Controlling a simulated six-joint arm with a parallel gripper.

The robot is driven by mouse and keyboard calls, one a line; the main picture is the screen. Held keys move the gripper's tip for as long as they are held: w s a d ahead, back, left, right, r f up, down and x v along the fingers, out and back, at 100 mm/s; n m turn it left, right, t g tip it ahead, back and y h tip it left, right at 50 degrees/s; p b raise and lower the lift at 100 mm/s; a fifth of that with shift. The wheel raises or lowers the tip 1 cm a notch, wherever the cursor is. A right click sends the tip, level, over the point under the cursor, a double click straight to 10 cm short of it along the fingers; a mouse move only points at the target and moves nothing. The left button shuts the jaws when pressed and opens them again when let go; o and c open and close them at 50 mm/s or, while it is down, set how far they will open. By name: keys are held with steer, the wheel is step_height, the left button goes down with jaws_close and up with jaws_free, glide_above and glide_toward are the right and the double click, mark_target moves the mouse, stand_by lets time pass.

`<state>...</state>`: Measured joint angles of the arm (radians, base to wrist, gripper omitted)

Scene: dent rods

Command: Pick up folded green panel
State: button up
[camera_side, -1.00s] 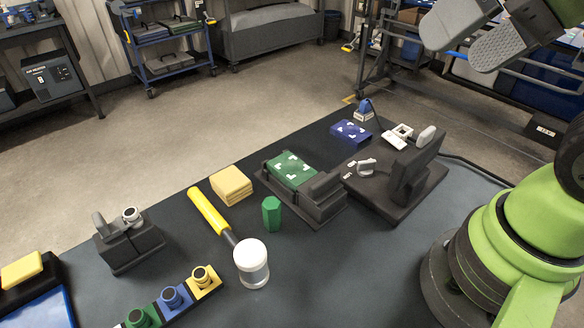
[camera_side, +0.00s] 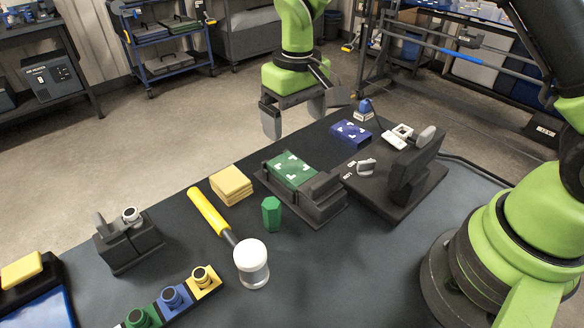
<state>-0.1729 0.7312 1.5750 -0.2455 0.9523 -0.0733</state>
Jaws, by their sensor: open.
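The folded green panel (camera_side: 291,170) has white corner-shaped marks on top. It lies in a dark grey holder (camera_side: 318,208) near the middle of the table. My gripper (camera_side: 294,124) is open and empty, with its fingers pointing down. In the picture it is above and beyond the panel, apart from it. Nothing hides the panel's top.
A blue panel (camera_side: 351,133) lies to the right, beside a dark fixture (camera_side: 405,180) with an upright part. A green hexagonal block (camera_side: 271,213), yellow pads (camera_side: 231,184) and a yellow-handled mallet (camera_side: 209,211) are close on the left. Bare table lies at the front.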

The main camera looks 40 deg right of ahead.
mark_target(292, 168)
steer(key=f, duration=1.1)
steer(key=shift+w+a+f, duration=0.1)
steer(key=shift+w, duration=0.2)
steer(key=c, duration=1)
